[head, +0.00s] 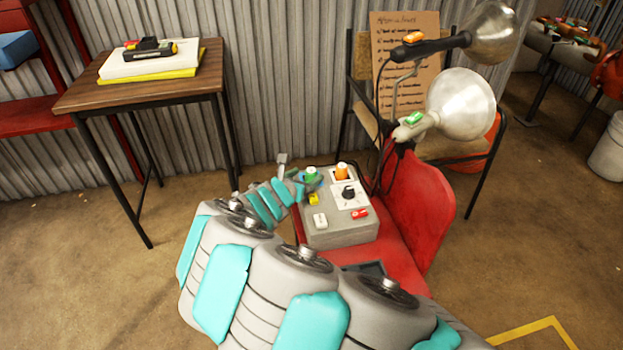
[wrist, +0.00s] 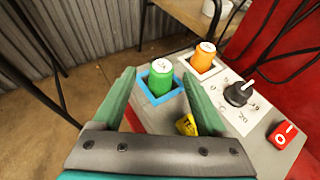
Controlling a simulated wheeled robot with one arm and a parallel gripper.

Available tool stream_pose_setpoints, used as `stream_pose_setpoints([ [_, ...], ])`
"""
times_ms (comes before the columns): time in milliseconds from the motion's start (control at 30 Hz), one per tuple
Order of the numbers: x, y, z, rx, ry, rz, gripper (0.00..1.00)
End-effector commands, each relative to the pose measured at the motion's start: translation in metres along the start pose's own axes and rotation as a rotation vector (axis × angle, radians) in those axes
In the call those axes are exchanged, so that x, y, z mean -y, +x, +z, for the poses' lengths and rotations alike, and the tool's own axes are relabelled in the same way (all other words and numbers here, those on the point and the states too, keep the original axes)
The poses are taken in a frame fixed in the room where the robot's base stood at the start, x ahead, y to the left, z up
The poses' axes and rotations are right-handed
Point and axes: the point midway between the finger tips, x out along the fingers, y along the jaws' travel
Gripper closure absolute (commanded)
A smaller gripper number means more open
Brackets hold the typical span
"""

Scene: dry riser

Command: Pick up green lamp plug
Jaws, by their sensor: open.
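The green lamp plug (wrist: 160,76) stands upright in a blue-framed square socket on a grey control box (head: 338,228). It also shows in the head view (head: 311,174), close to my gripper. In the wrist view my gripper (wrist: 159,80) is open, its two green fingers on the left and right of the plug's sides. I cannot tell whether either finger touches it. Nothing is held. The head view shows my gripper (head: 297,180) only small, partly hidden by my arm.
An orange plug (wrist: 203,57) stands close behind-right in a white-framed socket. A wooden table (head: 140,92) stands left.

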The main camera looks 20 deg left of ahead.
Motion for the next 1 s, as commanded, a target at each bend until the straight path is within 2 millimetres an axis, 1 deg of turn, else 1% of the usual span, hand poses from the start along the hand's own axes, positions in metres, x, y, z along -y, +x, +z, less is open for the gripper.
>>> stream_pose_setpoints([
  [33, 0.002, 0.008, 0.000, -0.001, 0.001, -0.002, 0.24],
  [100, 0.003, 0.017, 0.000, -0.001, 0.002, -0.001, 0.24],
  [233, 0.002, 0.030, 0.000, -0.001, 0.004, 0.001, 0.24],
  [367, 0.002, 0.035, 0.000, 0.000, 0.002, 0.001, 0.24],
  [567, 0.002, 0.035, 0.000, 0.000, 0.002, 0.001, 0.24],
  [667, 0.002, 0.035, 0.000, 0.000, 0.003, 0.001, 0.35],
  [1000, 0.002, 0.035, 0.000, 0.000, 0.003, 0.001, 0.73],
])
